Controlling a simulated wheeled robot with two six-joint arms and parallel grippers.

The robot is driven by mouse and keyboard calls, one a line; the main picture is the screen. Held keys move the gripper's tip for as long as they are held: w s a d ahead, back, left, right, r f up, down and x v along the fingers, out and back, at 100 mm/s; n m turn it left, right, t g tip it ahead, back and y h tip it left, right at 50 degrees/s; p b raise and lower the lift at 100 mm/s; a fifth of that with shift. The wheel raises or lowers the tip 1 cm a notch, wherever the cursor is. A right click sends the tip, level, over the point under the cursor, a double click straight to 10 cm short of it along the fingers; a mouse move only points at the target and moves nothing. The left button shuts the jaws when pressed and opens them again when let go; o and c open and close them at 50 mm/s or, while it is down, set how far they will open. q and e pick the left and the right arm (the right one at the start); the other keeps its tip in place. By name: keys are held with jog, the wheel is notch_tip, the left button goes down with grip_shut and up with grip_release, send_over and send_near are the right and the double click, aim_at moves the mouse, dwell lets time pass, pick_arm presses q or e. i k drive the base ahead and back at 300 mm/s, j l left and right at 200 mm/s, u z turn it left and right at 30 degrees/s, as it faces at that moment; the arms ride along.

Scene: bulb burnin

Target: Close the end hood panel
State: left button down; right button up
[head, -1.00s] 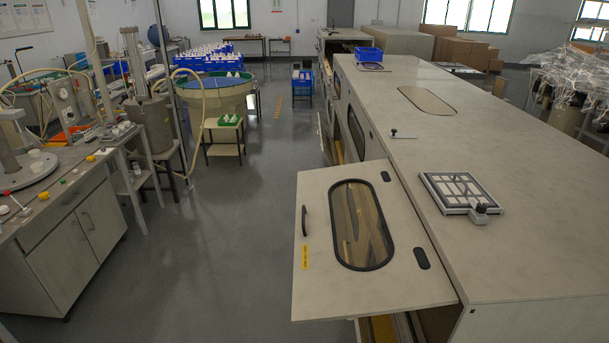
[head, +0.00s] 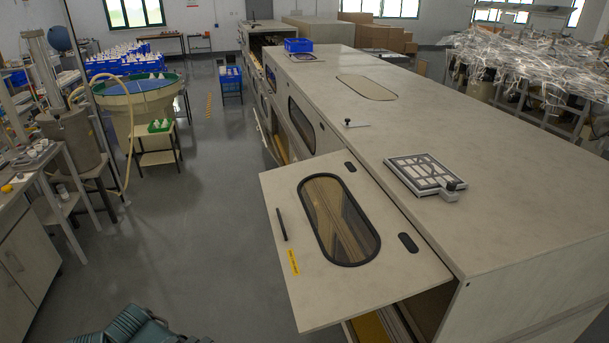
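The end hood panel (head: 395,278) is a pale flat door on the near end of the long machine hood (head: 470,130). It is swung up and juts out toward the left, roughly level. It has an oval dark-rimmed window (head: 338,220), a black handle (head: 281,225) on its outer left edge and a yellow label (head: 293,262). Below it the hood's side is open and a yellow strip (head: 372,330) shows inside. Neither gripper is in view. A dark teal and grey jointed part, likely mine, shows at the bottom left.
A framed grid panel (head: 422,172) and a small clamp (head: 355,123) lie on the hood top. Clear grey floor (head: 190,230) lies left of the panel. A round feeder bowl (head: 138,105), a stand with a green tray (head: 160,126) and a workbench (head: 25,240) stand further left.

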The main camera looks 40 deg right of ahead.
aim_at(325, 291)
jog(key=i+z, duration=0.25)
jog(key=z, duration=0.15)
jog(key=i+j+z, duration=0.1)
jog(key=z, duration=0.3)
jog(key=i+j+z, duration=0.2)
jog(key=z, duration=0.2)
jog(key=i+j+z, duration=0.25)
jog(key=z, duration=0.15)
